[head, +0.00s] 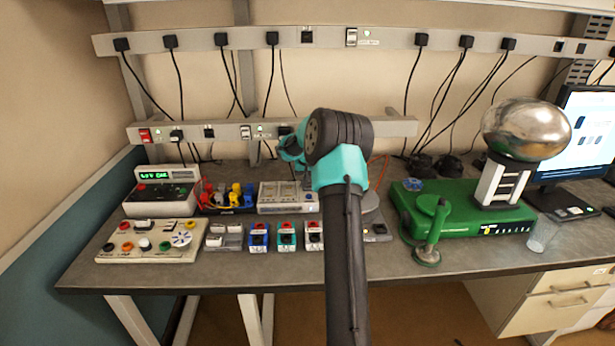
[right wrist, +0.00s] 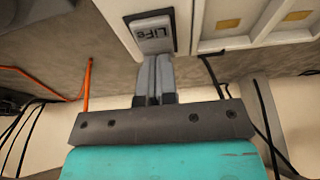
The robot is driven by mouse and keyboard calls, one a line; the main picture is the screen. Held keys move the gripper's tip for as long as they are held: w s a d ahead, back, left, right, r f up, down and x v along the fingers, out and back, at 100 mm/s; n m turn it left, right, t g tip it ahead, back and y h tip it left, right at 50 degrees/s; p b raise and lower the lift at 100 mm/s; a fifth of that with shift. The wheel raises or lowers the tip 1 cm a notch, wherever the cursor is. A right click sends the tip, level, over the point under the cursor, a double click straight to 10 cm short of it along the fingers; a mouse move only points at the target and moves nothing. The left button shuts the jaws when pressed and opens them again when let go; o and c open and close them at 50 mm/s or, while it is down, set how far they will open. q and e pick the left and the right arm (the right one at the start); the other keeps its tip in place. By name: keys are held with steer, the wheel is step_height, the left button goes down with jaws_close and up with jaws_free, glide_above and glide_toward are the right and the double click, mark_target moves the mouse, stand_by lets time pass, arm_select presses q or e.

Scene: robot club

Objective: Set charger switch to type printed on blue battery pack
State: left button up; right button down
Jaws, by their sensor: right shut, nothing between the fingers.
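The charger (head: 288,195) is a pale box with two square panels on top, on the bench behind the battery packs. In the right wrist view its switch (right wrist: 153,36) is a grey piece in a dark frame, with "LiFe" reading upside down. My right gripper (right wrist: 154,65) is shut and empty, its fingertips at the switch's near edge; I cannot tell whether they touch. My left gripper is out of view.
A green pack (head: 287,236) and a red pack (head: 314,236) stand beside the blue one. A control box (head: 150,241) and a meter with green display (head: 160,192) are at left. A green machine with a metal dome (head: 526,129) is at right. Cables hang behind.

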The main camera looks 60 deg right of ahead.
steer(key=shift+w+d+f, duration=0.25)
steer(key=shift+d+f, duration=0.05)
steer(key=shift+f, duration=0.45)
steer(key=shift+s+a+f, duration=0.1)
steer(key=shift+a, duration=0.05)
steer(key=shift+s+a, duration=0.45)
steer(key=shift+a, duration=0.15)
steer(key=shift+r, duration=0.25)
